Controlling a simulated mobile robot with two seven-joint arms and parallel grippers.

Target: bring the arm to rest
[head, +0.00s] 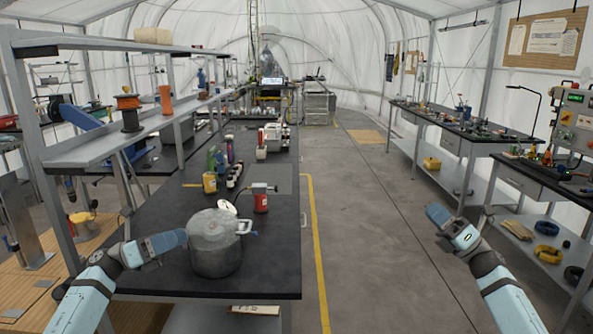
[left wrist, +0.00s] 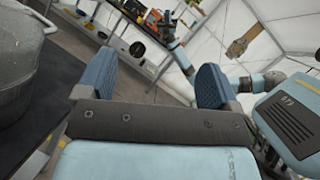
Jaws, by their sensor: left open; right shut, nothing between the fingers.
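My left gripper (head: 178,239) is at the left side of a grey metal pot (head: 214,250) in the head view, with its fingertips close to the pot's wall; I cannot tell whether they touch. In the left wrist view the left gripper (left wrist: 152,82) has its two blue fingers wide apart with nothing between them, and the pot (left wrist: 22,60) stands at the left edge, outside the fingers. My right gripper (head: 440,217) is shut and empty, held above the aisle floor. The right arm also shows in the left wrist view (left wrist: 181,58).
The pot stands near the front of a long black bench (head: 268,275). Behind it are a red can (head: 260,203), a yellow container (head: 209,183) and several bottles. A shelf rack (head: 100,152) stands at left. A tool bench (head: 440,122) stands at right. The aisle (head: 365,230) between is clear.

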